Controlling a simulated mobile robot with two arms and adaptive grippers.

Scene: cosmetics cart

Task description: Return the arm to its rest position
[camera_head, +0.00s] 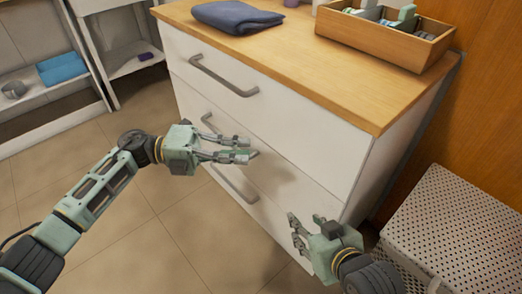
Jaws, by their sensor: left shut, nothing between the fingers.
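My left arm comes in from the left, and its gripper (243,150) is in front of the white drawer cabinet (335,145), over the middle drawer's handle in the picture. It is shut with nothing between its fingers. I cannot tell whether it touches the handle. My right gripper (296,232) is low at the right, in front of the cabinet's lower corner. Its fingers point left toward the drawers, and their opening is unclear from this angle. All the drawers look closed.
A folded dark cloth (237,17) and a wooden box (385,38) of small items are on the cabinet top. A perforated white hamper (455,225) stands at the right, near my right arm. White shelves (50,95) stand at the left. The tiled floor in front is clear.

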